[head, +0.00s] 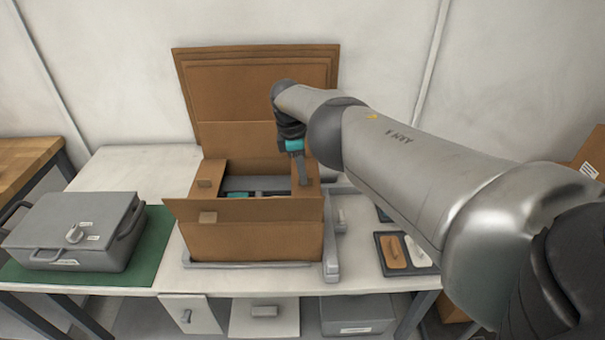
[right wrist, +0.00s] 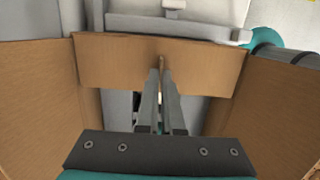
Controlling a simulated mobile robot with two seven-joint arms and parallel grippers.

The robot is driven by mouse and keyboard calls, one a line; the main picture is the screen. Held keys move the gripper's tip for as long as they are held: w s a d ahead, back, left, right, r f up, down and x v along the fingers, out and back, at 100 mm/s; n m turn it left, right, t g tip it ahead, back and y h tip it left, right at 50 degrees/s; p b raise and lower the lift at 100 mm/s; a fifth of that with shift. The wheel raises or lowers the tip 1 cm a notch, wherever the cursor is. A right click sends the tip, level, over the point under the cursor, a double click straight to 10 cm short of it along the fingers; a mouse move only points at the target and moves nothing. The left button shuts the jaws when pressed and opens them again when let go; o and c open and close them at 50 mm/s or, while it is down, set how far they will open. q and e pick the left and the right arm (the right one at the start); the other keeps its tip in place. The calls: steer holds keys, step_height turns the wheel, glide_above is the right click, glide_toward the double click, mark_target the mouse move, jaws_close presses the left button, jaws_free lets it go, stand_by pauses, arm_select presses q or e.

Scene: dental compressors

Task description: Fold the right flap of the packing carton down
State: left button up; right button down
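The packing carton (head: 255,242) stands on the table, with its large lid panel upright at the back. Its right flap (head: 309,190) lies along the right side of the opening; its exact tilt is hard to judge. The right flap also shows as a brown panel in the right wrist view (right wrist: 205,65). My right gripper (head: 305,178) is over this flap, fingers pointing down. In the right wrist view its fingers (right wrist: 160,76) are close together around a thin brown tab (right wrist: 161,62) on the flap. My left gripper is not in view.
The carton's left flap (head: 222,172) and front flap (head: 245,210) carry small tabs. Grey and teal contents show inside. A grey case (head: 75,230) sits on a green mat (head: 152,248) at left. A dark tray (head: 408,268) lies right of the carton.

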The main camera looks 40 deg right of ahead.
mark_target(294, 186)
steer(key=shift+s+f, duration=0.1)
steer(key=shift+f, duration=0.05)
steer(key=c, duration=1)
jaws_free()
steer(key=shift+c, duration=0.2)
step_height(294, 186, up, 15)
steer(key=w+a+p, duration=0.1)
steer(key=a+p, duration=0.1)
steer(key=p, duration=0.9)
steer(key=shift+w, duration=0.2)
steer(key=shift+s, duration=0.1)
